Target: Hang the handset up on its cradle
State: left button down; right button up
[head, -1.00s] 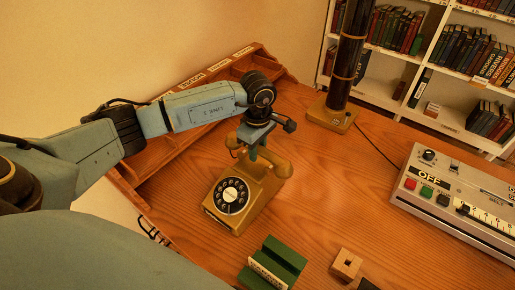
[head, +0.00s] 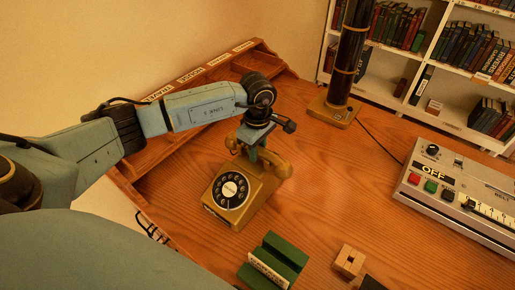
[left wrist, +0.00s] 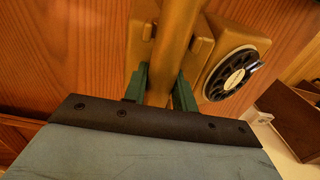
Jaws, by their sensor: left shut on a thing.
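The mustard-yellow telephone (head: 240,200) with a black dial stands on the wooden desk, left of centre in the head view. My left gripper (head: 252,152) is shut on the middle of its yellow handset (head: 281,169), pointing down over the back of the phone. The handset lies crosswise at the cradle; whether it rests on it or hangs just above is hard to tell. The cradle is largely hidden by the handset and gripper. In the left wrist view, the green fingers (left wrist: 160,86) straddle the handset (left wrist: 178,35), with the phone's dial (left wrist: 232,74) to the right. My right gripper is out of view.
A wooden letter rack (head: 190,88) runs along the desk's left edge. A black lamp column (head: 347,55) stands behind. A grey control box (head: 460,200) is at the right. A green holder (head: 273,262) and small wooden block (head: 348,261) lie in front. The desk between phone and box is clear.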

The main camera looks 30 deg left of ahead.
pick_arm(q)
jog(key=c, duration=1)
grip_release()
jog(key=shift+c, duration=0.2)
notch_tip(320, 180, up, 13)
jog(key=shift+r, duration=0.2)
